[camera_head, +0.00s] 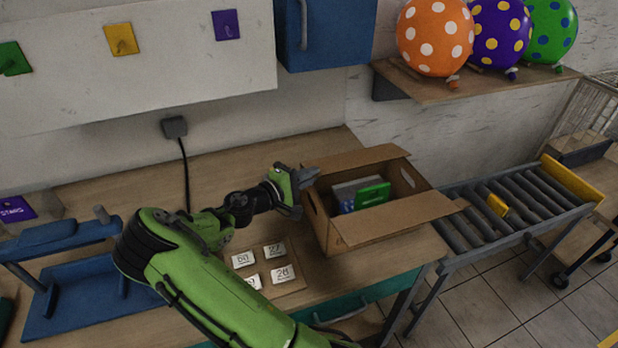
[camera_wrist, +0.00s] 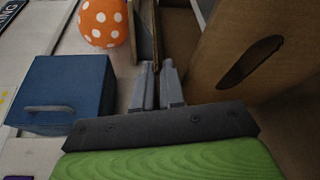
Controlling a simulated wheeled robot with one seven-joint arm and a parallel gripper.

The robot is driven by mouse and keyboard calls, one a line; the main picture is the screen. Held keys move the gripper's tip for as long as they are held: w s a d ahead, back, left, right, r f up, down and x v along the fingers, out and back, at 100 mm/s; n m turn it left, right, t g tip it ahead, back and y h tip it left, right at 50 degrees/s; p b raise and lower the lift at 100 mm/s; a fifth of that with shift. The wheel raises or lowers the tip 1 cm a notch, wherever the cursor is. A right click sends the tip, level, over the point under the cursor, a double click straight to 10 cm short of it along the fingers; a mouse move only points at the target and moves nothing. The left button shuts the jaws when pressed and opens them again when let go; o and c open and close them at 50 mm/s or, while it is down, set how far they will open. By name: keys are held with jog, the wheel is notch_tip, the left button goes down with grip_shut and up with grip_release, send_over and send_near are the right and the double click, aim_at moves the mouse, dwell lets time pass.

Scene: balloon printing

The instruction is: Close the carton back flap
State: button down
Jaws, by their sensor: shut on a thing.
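The open brown carton (camera_head: 326,228) stands on the wooden table near its right end. Its back flap (camera_head: 358,158) sticks out along the rear rim, and its front flap (camera_head: 395,217) spreads outward toward the viewer. My gripper (camera_head: 307,175) is at the back left corner of the carton, shut on the left end of the back flap. In the wrist view, my gripper's fingers (camera_wrist: 157,88) are close together around the flap's edge (camera_wrist: 145,38). The carton's side wall with a handle hole (camera_wrist: 225,50) is right of them. The exact contact is hard to see.
Green and grey items (camera_head: 370,194) are inside the carton. A roller conveyor (camera_head: 515,215) with a yellow piece adjoins the table's right. Labelled white blocks (camera_head: 273,250) lie in front of my gripper. Balloons (camera_head: 435,38) sit on a shelf above, beside a blue cabinet (camera_head: 325,35).

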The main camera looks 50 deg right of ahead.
dwell(0.3)
jog(key=c, duration=1.3)
grip_release()
